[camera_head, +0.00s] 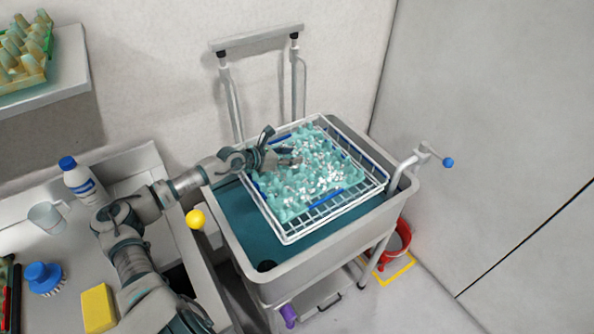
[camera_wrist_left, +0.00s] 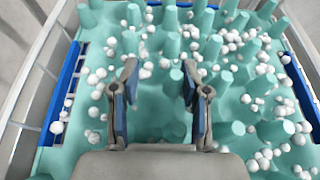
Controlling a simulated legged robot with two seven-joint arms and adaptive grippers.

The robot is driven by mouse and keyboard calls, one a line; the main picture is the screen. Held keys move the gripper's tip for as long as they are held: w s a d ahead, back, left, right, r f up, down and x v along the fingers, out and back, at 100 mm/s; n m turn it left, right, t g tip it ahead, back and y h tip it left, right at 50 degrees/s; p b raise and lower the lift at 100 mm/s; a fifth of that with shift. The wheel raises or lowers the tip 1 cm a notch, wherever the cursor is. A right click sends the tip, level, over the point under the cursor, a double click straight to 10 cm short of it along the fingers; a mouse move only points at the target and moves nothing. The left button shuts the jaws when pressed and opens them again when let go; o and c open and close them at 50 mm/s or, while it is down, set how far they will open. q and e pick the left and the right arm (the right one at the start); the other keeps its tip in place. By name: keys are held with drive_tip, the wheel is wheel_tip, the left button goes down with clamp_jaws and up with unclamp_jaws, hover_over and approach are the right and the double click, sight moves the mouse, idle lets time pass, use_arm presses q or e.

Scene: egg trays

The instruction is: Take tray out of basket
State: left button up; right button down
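A teal egg tray (camera_head: 293,195) with upright pegs lies in a white wire basket (camera_head: 372,192), scattered with many small white balls. The basket rests over a grey tub on a cart. My left gripper (camera_head: 283,154) reaches over the tray's back left part. In the left wrist view the two fingers (camera_wrist_left: 158,105) are spread apart above the tray (camera_wrist_left: 160,125), with nothing visible between them but tray surface. Whether the fingertips touch the tray I cannot tell. Blue strips (camera_wrist_left: 65,85) line the tray's sides. My right gripper is not seen.
The grey tub (camera_head: 330,245) holds teal liquid or lining below the basket. A crank with a blue knob (camera_head: 448,162) stands at its right. A counter at left holds a white bottle (camera_head: 83,182), a mug (camera_head: 47,216), a brush (camera_head: 43,278) and a yellow sponge (camera_head: 98,308).

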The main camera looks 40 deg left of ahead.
use_arm(q)
drive_tip(key=shift+d+r, duration=0.3)
drive_tip(key=shift+d, duration=0.3)
drive_tip(key=shift+d+r, duration=0.2)
drive_tip(key=shift+d, duration=0.3)
drive_tip(key=c, duration=0.8)
drive_tip(key=shift+a, duration=0.1)
clamp_jaws()
